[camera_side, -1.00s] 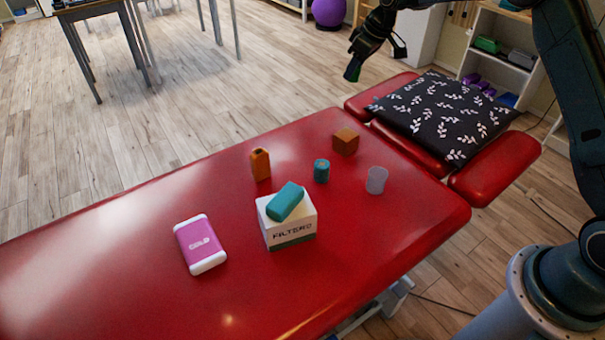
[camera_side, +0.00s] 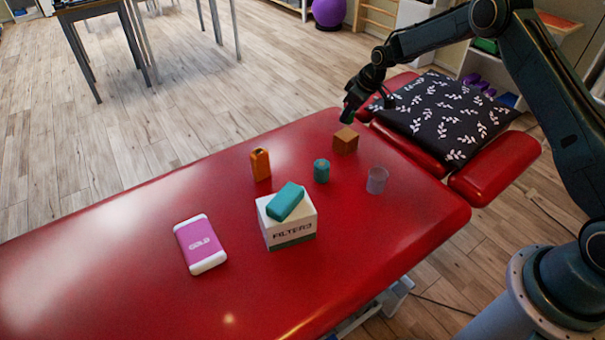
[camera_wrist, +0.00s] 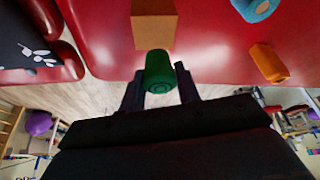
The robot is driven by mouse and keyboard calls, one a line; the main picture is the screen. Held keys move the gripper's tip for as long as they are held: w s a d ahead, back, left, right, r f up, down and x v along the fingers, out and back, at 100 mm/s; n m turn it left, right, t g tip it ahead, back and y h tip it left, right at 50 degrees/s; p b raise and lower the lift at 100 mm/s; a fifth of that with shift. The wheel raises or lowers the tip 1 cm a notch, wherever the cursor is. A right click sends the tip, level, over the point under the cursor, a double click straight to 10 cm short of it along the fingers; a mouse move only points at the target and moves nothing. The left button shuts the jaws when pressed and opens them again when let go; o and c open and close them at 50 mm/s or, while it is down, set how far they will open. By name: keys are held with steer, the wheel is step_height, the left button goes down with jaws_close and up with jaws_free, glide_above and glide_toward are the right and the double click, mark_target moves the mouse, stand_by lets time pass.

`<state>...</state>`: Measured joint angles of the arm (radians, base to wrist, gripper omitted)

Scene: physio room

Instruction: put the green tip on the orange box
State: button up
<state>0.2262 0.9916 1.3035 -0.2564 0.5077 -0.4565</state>
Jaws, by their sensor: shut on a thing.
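The orange box (camera_side: 345,141) is a small brownish-orange cube on the red treatment table, and it also shows at the top of the wrist view (camera_wrist: 153,28). My gripper (camera_side: 348,114) is just above and behind the box in the side view. It is shut on the green tip (camera_wrist: 158,72), a short green cylinder held between the two fingers in the wrist view. In the side view the tip is mostly hidden by the fingers. In the wrist view it overlaps the box's near edge. I cannot tell the exact gap between them.
On the table (camera_side: 130,250) stand an orange bottle-shaped piece (camera_side: 260,165), a teal cylinder (camera_side: 321,171), a translucent cup (camera_side: 377,180), and a white carton (camera_side: 290,231) with a teal block (camera_side: 286,202) on it. A pink-and-white case (camera_side: 200,244) lies left. A patterned cushion (camera_side: 445,115) lies behind.

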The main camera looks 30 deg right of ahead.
mark_target(352, 118)
steer(key=shift+f, duration=0.1)
steer(key=shift+f, duration=2.05)
steer(key=shift+f, duration=0.1)
steer(key=o, duration=0.9)
steer(key=shift+o, duration=0.2)
steer(key=v, duration=1.2)
steer(key=shift+s, duration=0.1)
